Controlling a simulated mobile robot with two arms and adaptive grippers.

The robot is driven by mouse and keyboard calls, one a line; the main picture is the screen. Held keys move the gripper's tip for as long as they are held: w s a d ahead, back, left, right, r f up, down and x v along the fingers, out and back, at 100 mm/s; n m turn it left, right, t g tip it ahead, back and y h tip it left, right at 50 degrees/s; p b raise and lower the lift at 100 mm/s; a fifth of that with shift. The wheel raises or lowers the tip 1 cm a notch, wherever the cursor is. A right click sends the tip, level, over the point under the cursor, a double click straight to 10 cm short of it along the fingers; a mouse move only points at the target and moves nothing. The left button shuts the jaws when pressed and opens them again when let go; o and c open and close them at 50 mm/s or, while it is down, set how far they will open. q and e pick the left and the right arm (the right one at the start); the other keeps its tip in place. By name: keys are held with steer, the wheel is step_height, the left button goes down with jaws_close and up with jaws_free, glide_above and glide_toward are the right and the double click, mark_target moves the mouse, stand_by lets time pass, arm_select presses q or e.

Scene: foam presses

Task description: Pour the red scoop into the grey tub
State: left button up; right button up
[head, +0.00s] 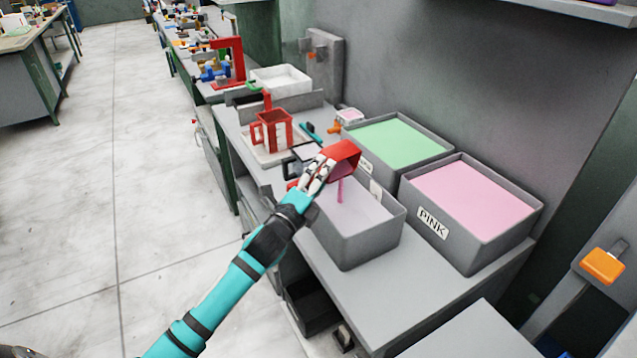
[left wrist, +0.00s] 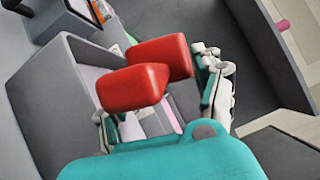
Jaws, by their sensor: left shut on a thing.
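My left gripper (head: 318,172) is shut on the red scoop (head: 343,152) and holds it tilted above the near grey tub (head: 362,245). A thin pink stream (head: 340,189) hangs below the scoop, inside the tub's outline. The tub holds a pale lilac-grey surface. Its far left corner is hidden by my gripper. In the left wrist view, red parts of the scoop (left wrist: 133,88) show between the fingers, with the grey tub wall (left wrist: 50,100) to their left. The scoop's inside is not clear. My right gripper is not in view.
A grey bin of green material (head: 395,143) and a grey bin labelled PINK (head: 478,197) stand close behind and right of the tub. A red frame-like holder (head: 272,131) and a white tray (head: 280,80) stand farther back. Bare bench (head: 375,290) lies in front.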

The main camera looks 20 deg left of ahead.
arm_select(q)
steer(key=shift+s+d+m+t+h+b, duration=0.1)
steer(key=shift+d+m+t+h+b, duration=0.1)
steer(key=shift+m+b, duration=0.35)
steer(key=shift+s+d+m+t+h+b, duration=0.1)
steer(key=shift+m+t+h+b, duration=0.1)
steer(key=shift+m+b, duration=0.3)
stand_by(0.5)
